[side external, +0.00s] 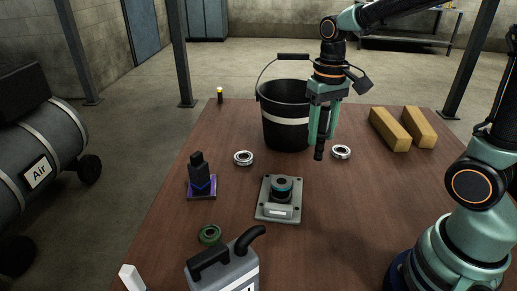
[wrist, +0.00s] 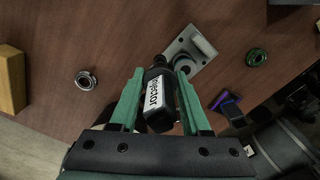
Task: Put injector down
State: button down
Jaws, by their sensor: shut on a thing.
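My gripper (side external: 321,137) is shut on a black injector and holds it upright above the table, in front of the bucket. The injector's lower end (side external: 319,152) sticks out below the fingers in the side view. In the wrist view the injector (wrist: 158,95) shows a white label reading "Injector" between my green fingers (wrist: 160,76). The gripper is behind and to the right of a grey plate (side external: 268,213) with a dark round fitting on it. In the wrist view this plate (wrist: 203,45) lies just beyond the injector's tip, partly hidden by it.
A black bucket (side external: 285,110) stands close behind the gripper. Metal rings (side external: 243,158) (side external: 341,152), yellow blocks (side external: 390,130), a black part on a purple base (side external: 201,185), a green ring (side external: 209,235) and a grey jug (side external: 222,272) are on the table.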

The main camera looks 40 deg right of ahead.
jog(key=a+n, duration=0.1)
jog(key=a+f+n, duration=0.1)
jog(key=shift+a+n, duration=0.2)
jog(key=shift+n, duration=0.2)
jog(key=w+d+r+m, duration=0.3)
jog(key=w+d+m, duration=0.1)
jog(key=w+d, duration=0.25)
jog(key=w+d+r+m, duration=0.1)
jog(key=d+r+m, duration=0.2)
jog(key=d+m, duration=1.65)
jog(key=d+f+n, duration=0.2)
jog(key=f, duration=0.4)
jog(key=d+f+n, duration=0.3)
jog(key=f, duration=0.4)
jog(key=d+f+n, duration=0.2)
jog(key=d+f, duration=0.1)
jog(key=f, duration=0.3)
jog(key=shift+w+f, duration=0.2)
